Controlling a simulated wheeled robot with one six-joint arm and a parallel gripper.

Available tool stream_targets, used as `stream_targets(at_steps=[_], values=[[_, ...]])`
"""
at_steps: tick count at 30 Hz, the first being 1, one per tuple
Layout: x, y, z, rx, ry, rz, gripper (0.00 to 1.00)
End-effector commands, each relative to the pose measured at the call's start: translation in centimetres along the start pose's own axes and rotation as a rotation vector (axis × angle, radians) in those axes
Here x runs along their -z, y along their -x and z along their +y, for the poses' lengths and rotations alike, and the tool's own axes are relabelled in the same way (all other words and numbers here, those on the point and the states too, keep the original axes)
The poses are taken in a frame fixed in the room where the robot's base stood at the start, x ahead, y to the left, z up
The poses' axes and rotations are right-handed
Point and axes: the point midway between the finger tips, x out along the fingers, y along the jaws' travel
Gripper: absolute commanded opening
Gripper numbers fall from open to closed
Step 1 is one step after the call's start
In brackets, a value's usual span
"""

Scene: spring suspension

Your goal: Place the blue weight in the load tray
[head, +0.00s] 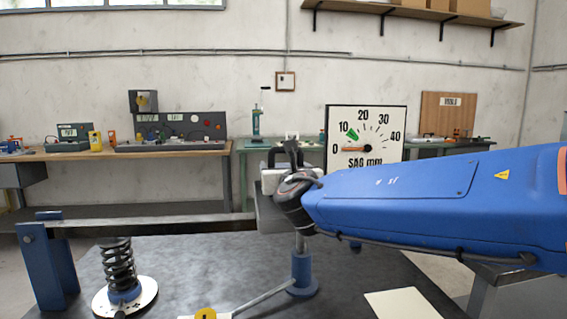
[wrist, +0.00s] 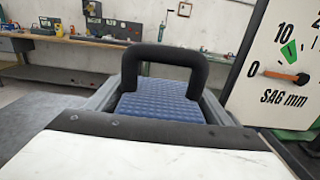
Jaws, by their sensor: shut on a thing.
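The blue weight (wrist: 160,108) shows in the wrist view as a ribbed blue surface with a black arched handle (wrist: 165,52) standing over it. Grey sides flank it left and right. In the head view the dark handle sticks up, while the blue body is hidden behind my gripper (head: 276,180). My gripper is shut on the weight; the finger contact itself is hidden. The grey load tray (head: 266,220) shows just below my gripper, at the right end of the beam. I cannot tell whether the weight touches the tray floor.
A metal beam (head: 150,227) runs from a blue post (head: 45,265) over a black coil spring (head: 118,265). The sag gauge (head: 366,140) stands close on the right; its orange needle points at 0, with a green mark near 10. Benches with equipment line the back wall.

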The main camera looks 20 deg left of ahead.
Motion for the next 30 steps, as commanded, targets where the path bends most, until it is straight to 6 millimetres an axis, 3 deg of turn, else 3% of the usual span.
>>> stream_targets(at_steps=[7,29,30], values=[[-0.4,0.1,-0.1,0.001,-0.001,-0.006,0.12],[1.4,0.0,0.0,0.001,0.002,0.003,0.12],[1.9,-0.1,0.1,0.0,0.004,0.009,0.81]])
